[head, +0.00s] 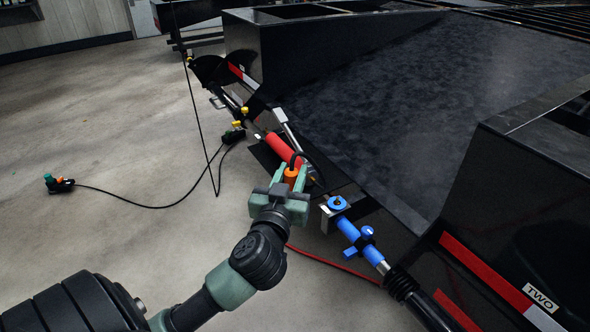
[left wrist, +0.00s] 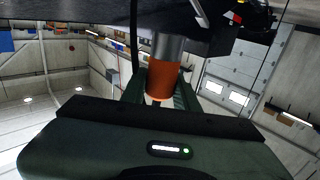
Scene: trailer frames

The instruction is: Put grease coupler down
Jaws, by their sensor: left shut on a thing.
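The grease coupler (head: 291,173) is an orange cylinder. In the left wrist view it shows an orange body (left wrist: 163,80) with a grey metal part above it. My left gripper (head: 289,171) is shut on it, with green fingers on either side. It holds the coupler beside the black trailer frame, near the end of a red cylinder (head: 278,148). I cannot tell whether the coupler touches the frame. My right gripper is not in view.
A blue fitting (head: 348,229) on the trailer is close to the right of my gripper. A red hose (head: 332,263) runs below. A black cable leads to a small control (head: 59,184) on the floor. The concrete floor (head: 110,120) at left is mostly clear.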

